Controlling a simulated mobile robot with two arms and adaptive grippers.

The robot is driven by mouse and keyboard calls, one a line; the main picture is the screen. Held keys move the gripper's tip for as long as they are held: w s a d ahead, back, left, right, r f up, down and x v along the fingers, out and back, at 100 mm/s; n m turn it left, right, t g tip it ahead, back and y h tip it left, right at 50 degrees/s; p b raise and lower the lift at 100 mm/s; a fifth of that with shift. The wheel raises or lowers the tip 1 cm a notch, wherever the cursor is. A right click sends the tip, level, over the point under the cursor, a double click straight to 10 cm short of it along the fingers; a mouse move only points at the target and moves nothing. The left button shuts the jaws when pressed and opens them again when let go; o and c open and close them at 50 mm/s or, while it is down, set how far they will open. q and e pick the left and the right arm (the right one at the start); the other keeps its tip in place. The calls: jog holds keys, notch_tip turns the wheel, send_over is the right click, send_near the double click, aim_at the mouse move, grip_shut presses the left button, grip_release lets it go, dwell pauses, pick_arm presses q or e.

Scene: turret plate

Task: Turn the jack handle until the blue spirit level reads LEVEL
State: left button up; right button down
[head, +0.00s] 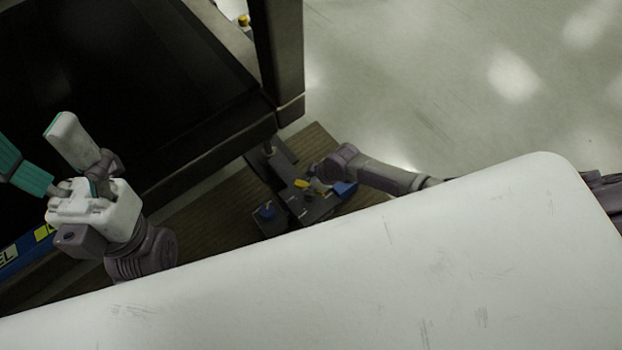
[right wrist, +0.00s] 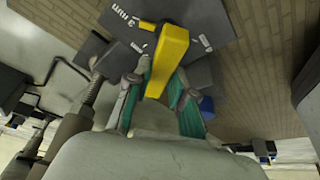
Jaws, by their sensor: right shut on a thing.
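The yellow jack handle (right wrist: 170,50) stands out against a dark plate with white marks in the right wrist view. It also shows small in the head view (head: 302,184). My right gripper (right wrist: 158,82) is shut on the handle, one teal-padded finger on each side; in the head view it (head: 320,184) is low by the jack. The blue spirit level (head: 12,258) is cut off at the left edge of the head view; the letters "EL" and a yellow-green patch show, but not its full reading. My left gripper (head: 45,150) has its fingers spread apart, empty, above the level.
A large dark frame (head: 130,90) with a post at its right corner fills the upper left. The jack is beside its lower corner on a brown slatted floor patch (head: 205,215). Blue parts (head: 345,188) lie close to the right gripper. Open pale floor (head: 440,80) is at the upper right.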

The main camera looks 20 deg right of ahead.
jog(key=shift+s+m, duration=0.1)
jog(key=shift+m, duration=0.2)
jog(key=c, duration=1)
grip_release()
jog(key=shift+r, duration=0.15)
jog(key=shift+d+r, duration=0.15)
jog(key=shift+r, duration=0.15)
jog(key=v, duration=1.1)
jog(key=shift+s+r, duration=0.1)
jog(key=shift+s, duration=0.05)
